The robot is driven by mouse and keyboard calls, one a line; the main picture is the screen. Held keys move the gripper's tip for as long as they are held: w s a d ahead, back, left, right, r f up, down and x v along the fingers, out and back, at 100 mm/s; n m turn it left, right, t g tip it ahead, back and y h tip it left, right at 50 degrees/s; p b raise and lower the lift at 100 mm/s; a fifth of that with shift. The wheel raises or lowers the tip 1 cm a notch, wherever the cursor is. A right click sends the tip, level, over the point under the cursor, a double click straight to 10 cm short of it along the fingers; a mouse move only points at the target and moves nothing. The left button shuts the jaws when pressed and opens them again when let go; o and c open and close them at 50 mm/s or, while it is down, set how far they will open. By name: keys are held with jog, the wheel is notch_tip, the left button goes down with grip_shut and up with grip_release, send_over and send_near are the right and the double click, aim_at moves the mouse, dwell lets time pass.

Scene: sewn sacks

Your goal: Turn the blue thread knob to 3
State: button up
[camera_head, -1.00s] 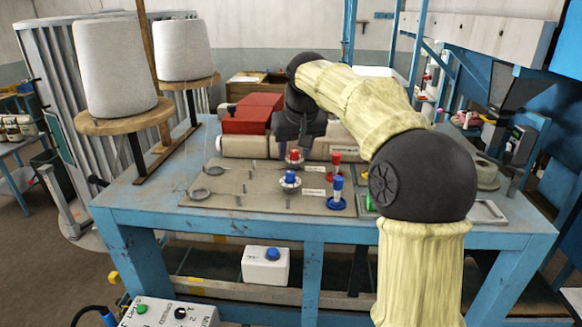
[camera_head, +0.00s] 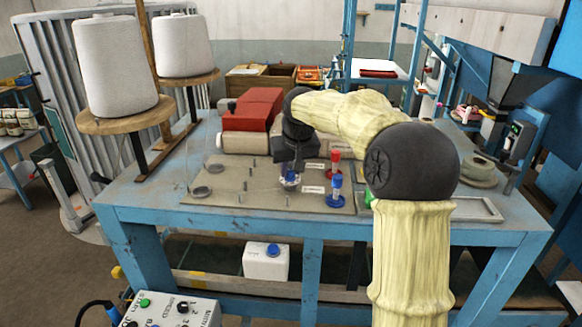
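The blue thread knob (camera_head: 290,179) sits on a grey-brown plate (camera_head: 230,196) on the blue table, with a pale dial around it. My gripper (camera_head: 290,169) points down right over this knob, its fingers at the knob's top. The knob is partly covered, and I cannot tell whether the fingers touch it or grip it. The dial's numbers are too small to read. The red knob seen earlier behind it is hidden by my gripper.
A red and cream machine (camera_head: 252,112) stands behind the plate. A red peg (camera_head: 335,162) and a blue peg (camera_head: 336,190) stand just right of the knob. White thread cones (camera_head: 115,65) stand at left. A grey tray (camera_head: 477,208) lies at right.

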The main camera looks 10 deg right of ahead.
jog(key=shift+r+n, duration=0.1)
jog(key=shift+n, duration=0.3)
grip_shut()
jog(key=n+p, duration=0.1)
jog(key=n+y, duration=0.1)
jog(key=n, duration=0.1)
jog(key=shift+w+d+r+y+p, duration=0.1)
jog(key=shift+d+y+p, duration=0.1)
jog(key=shift+y+p, duration=0.15)
jog(key=n+g+y+p, duration=0.1)
jog(key=n, duration=0.4)
jog(key=shift+w+d, duration=0.1)
jog(key=shift+w, duration=0.05)
jog(key=n+g+y, duration=0.1)
jog(key=n+g, duration=0.1)
jog(key=n, duration=0.2)
jog(key=shift+w+n, duration=0.15)
jog(key=shift+n, duration=0.15)
jog(key=shift+w+n+g+y, duration=0.15)
jog(key=shift+n+g, duration=0.25)
jog(key=shift+n, duration=0.7)
jog(key=shift+s+n+g+y, duration=0.1)
jog(key=shift+n+g, duration=0.3)
jog(key=shift+n, duration=0.7)
jog(key=o, duration=0.9)
grip_release()
jog(key=shift+o, duration=0.2)
jog(key=shift+d, duration=0.1)
